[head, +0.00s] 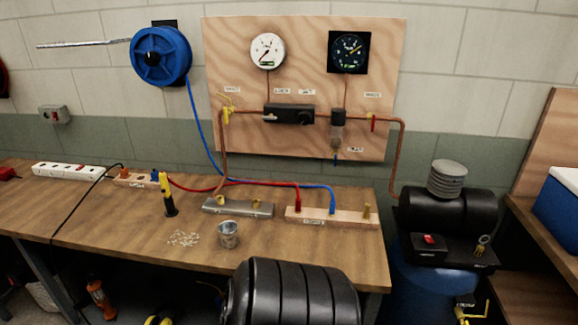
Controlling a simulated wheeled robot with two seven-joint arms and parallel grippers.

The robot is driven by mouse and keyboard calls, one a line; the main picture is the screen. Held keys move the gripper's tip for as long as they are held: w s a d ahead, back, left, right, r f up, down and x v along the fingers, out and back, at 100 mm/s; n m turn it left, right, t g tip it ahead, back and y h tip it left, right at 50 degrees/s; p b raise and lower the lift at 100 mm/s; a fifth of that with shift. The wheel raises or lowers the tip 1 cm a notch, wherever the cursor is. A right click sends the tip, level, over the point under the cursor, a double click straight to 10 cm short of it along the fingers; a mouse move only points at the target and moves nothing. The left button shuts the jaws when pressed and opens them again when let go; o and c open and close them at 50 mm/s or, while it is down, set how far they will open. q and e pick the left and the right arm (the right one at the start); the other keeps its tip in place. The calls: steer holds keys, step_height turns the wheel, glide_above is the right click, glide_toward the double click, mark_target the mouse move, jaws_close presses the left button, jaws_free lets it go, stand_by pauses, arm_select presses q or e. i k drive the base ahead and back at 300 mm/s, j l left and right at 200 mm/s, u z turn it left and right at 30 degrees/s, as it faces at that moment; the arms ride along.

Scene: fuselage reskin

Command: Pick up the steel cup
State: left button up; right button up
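The steel cup (228,235) is a small grey metal cup. It stands upright on the wooden workbench (130,225), near the front edge and left of the bench's right end. A small scatter of pale bits (183,238) lies just left of it. A metal manifold block (238,207) lies just behind it. Neither of my grippers shows in the head view, so I cannot see their state or where they are relative to the cup.
A yellow-and-black tool (168,195) stands behind and left of the cup. A wooden strip (332,217) with red and blue leads lies to the right. A large black ribbed shape (290,295) fills the near foreground. A compressor (447,220) stands right of the bench.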

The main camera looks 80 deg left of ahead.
mark_target(229, 230)
steer(key=u, duration=3.2)
steer(key=z, duration=0.4)
